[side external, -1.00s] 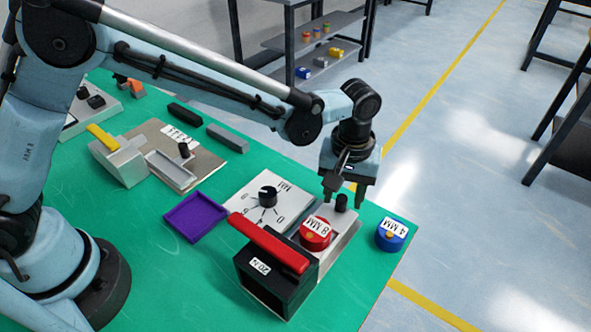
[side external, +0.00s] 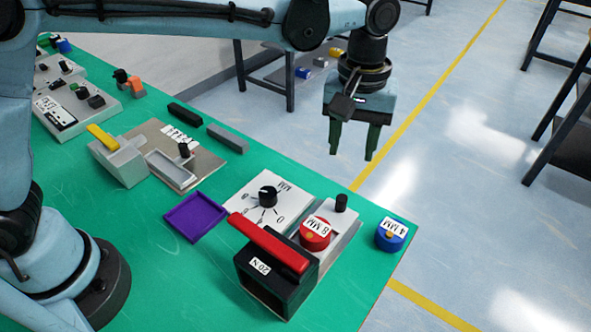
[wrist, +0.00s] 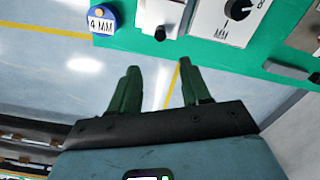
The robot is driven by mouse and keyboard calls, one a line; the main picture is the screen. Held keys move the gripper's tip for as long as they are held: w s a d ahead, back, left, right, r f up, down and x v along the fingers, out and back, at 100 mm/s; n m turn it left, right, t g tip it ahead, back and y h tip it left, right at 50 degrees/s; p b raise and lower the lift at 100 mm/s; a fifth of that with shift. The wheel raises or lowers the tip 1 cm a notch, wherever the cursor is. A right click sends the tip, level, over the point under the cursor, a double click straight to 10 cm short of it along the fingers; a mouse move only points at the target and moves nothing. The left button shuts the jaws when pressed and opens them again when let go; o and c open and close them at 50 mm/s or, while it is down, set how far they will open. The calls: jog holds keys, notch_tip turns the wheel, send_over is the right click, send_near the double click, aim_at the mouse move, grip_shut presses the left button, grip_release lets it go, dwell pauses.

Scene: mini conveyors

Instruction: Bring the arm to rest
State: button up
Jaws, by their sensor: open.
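My gripper (side external: 352,140) is open and empty. In the side view it hangs in the air beyond the far edge of the green table (side external: 330,183), with the fingers pointing down and apart from everything. In the wrist view my gripper (wrist: 157,88) shows two spread green fingers with only floor between them. The table edge (wrist: 215,57) runs across the upper part of that view.
On the table are a red 8 MM piece (side external: 315,235) on a grey fixture, a blue 4 MM piece (side external: 391,235), a dial box (side external: 250,195), a red-handled black 20 N box (side external: 275,268) and a purple tray (side external: 195,217). A shelf rack (side external: 290,70) stands behind.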

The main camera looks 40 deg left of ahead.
jog(key=s+a+m+t, duration=0.2)
jog(key=s+a, duration=0.4)
jog(key=a, duration=0.6)
jog(key=s+a+m+t, duration=0.2)
jog(key=s+a+t, duration=0.3)
jog(key=a, duration=0.7)
jog(key=shift+s+m, duration=0.3)
jog(key=shift+s, duration=0.1)
